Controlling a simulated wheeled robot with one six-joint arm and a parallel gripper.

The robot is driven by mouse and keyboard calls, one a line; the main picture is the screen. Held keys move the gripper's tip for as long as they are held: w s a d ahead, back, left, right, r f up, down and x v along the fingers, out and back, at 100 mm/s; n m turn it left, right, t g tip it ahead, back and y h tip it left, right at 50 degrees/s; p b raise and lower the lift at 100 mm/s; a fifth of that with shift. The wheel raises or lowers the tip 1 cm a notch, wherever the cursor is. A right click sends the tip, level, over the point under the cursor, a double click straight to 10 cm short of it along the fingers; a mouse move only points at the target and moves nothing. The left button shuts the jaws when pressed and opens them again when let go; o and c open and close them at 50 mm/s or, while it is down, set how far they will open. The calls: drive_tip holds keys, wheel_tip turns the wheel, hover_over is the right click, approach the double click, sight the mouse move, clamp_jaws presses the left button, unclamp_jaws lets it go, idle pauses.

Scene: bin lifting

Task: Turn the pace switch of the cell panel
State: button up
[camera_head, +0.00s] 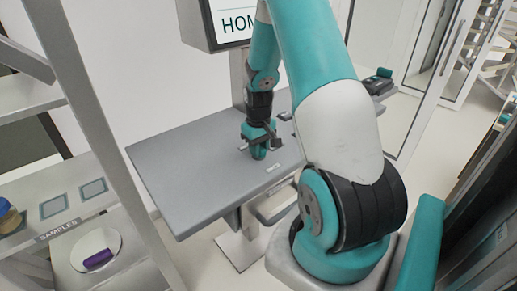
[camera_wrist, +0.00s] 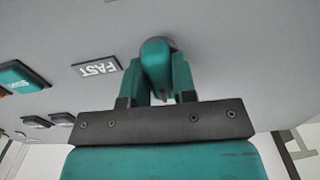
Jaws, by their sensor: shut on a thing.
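The cell panel is a grey slanted desk (camera_head: 190,165) with a pale top that fills the wrist view (camera_wrist: 235,55). My gripper (camera_head: 258,150) reaches down onto its right part. In the wrist view my gripper (camera_wrist: 158,80) has its two teal fingers closed on the sides of a rounded teal knob, the pace switch (camera_wrist: 155,48). The knob stands on the panel face, and the fingers hide much of it. A dark label reading FAST (camera_wrist: 97,68) lies just left of the knob and appears upside down.
In the wrist view, a teal button (camera_wrist: 20,76) and small dark buttons (camera_wrist: 62,118) lie to the left. In the head view, a screen (camera_head: 230,22) stands behind the panel. A SAMPLES shelf (camera_head: 60,228) stands at left. The panel's left half looks clear.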

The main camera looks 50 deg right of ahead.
drive_tip(key=shift+n, duration=0.3)
drive_tip(key=o, duration=0.9)
drive_tip(key=shift+r, duration=0.15)
wheel_tip(320, 180, up, 17)
drive_tip(key=b, duration=0.3)
drive_tip(key=shift+r, duration=0.1)
